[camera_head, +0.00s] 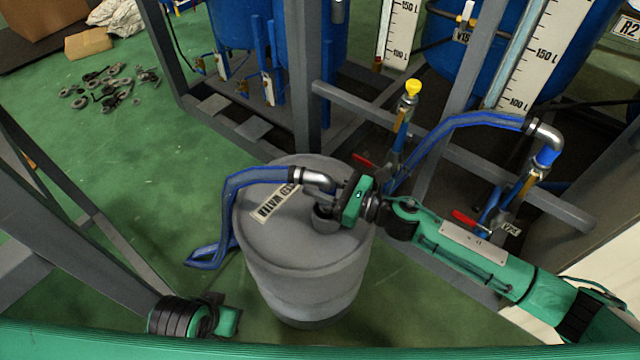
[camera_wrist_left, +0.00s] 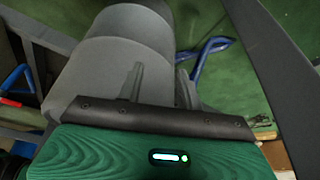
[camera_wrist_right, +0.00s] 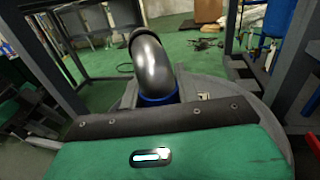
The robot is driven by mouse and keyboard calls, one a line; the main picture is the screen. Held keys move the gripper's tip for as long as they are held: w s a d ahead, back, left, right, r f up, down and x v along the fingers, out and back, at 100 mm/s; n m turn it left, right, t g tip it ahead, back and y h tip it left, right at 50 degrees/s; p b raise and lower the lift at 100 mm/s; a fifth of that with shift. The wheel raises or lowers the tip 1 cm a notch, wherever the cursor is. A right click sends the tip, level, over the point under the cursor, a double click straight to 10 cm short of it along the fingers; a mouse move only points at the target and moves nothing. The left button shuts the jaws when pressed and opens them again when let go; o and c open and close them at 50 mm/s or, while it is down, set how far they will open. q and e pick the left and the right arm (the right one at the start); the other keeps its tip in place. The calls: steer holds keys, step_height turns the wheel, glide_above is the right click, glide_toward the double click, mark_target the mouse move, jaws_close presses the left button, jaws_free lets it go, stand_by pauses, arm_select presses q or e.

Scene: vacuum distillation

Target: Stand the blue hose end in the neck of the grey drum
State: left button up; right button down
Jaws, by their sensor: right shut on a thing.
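The grey drum (camera_head: 300,260) stands on the green floor in the middle of the head view, with its short neck (camera_head: 325,220) on top. The blue hose (camera_head: 235,185) rises from the drum's left side to a metal elbow (camera_head: 318,180). My right gripper (camera_head: 340,198) is shut on the hose end just over the neck. The right wrist view shows the elbow (camera_wrist_right: 152,65) with a blue collar (camera_wrist_right: 160,98) below it. I cannot tell whether the tip is inside the neck. My left gripper (camera_wrist_left: 158,80) is open and empty; its fingers stand apart before the drum (camera_wrist_left: 95,70).
A grey metal frame (camera_head: 305,80) with blue tanks (camera_head: 235,25) stands behind the drum. A second blue hose (camera_head: 455,125) and red-handled valves (camera_head: 465,217) are at the right. Loose dark parts (camera_head: 110,85) lie on the floor at the upper left.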

arm_select(q)
steer(key=shift+s+r, duration=0.1)
steer(key=shift+r, duration=0.2)
steer(key=shift+r, duration=0.1)
steer(key=shift+s+a+r+b, duration=0.1)
steer(key=shift+s+r+b, duration=0.1)
steer(key=shift+s+b, duration=0.15)
steer(key=shift+w+r, duration=0.1)
steer(key=shift+r, duration=0.35)
steer(key=shift+w+d+f+t+h+b, duration=0.2)
steer(key=shift+w+d+f+t+b, duration=0.1)
steer(key=shift+w+d+t, duration=0.15)
steer(key=shift+w+d+f+t+h+b, duration=0.25)
steer(key=shift+w+d+t, duration=0.1)
steer(key=shift+w+d, duration=0.15)
